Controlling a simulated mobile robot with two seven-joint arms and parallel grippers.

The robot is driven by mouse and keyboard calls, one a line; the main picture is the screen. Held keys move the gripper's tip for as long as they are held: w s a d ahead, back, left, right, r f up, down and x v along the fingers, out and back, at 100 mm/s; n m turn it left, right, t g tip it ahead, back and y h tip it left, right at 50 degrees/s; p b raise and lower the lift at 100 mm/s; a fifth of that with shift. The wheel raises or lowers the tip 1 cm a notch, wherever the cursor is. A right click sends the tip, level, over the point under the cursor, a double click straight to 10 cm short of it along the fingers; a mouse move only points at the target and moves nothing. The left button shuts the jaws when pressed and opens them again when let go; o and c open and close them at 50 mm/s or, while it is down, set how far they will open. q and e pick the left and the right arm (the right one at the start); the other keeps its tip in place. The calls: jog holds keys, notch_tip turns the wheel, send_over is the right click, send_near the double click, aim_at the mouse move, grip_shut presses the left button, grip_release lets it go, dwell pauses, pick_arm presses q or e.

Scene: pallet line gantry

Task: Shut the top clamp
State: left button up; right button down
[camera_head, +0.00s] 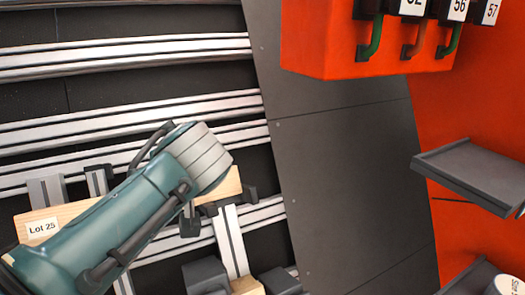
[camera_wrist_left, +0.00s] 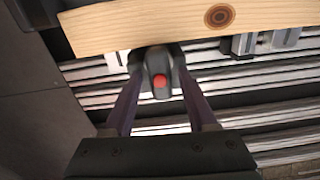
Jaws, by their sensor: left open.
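A pale wooden board (camera_head: 65,214) labelled "Lot 25" lies across the metal rails at left in the head view. In the left wrist view the board (camera_wrist_left: 170,27) crosses the top. A dark clamp part (camera_wrist_left: 158,58) with a red tip sits at the board's edge there. My left gripper (camera_wrist_left: 157,62) is open, with one finger on each side of this part; whether they touch it I cannot tell. In the head view my teal left arm covers part of the board and most of the gripper. Which clamp is the top one is unclear. My right gripper is out of view.
Light grey clamp blocks (camera_head: 47,190) stand at the board's left. Dark blocks (camera_head: 205,275) and a short upright rail (camera_head: 232,240) sit below. An orange cabinet (camera_head: 330,45) with coloured handles overhangs at upper right; a grey shelf (camera_head: 475,172) juts out at right.

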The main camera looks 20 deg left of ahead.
pick_arm(q)
jog(key=shift+s+d+r, duration=0.15)
jog(key=shift+d+r, duration=0.05)
jog(key=shift+r, duration=0.05)
jog(key=p+v, duration=0.5)
jog(key=v, duration=0.3)
jog(key=shift+s, duration=0.15)
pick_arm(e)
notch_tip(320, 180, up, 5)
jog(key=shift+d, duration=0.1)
pick_arm(q)
jog(key=shift+d, duration=0.1)
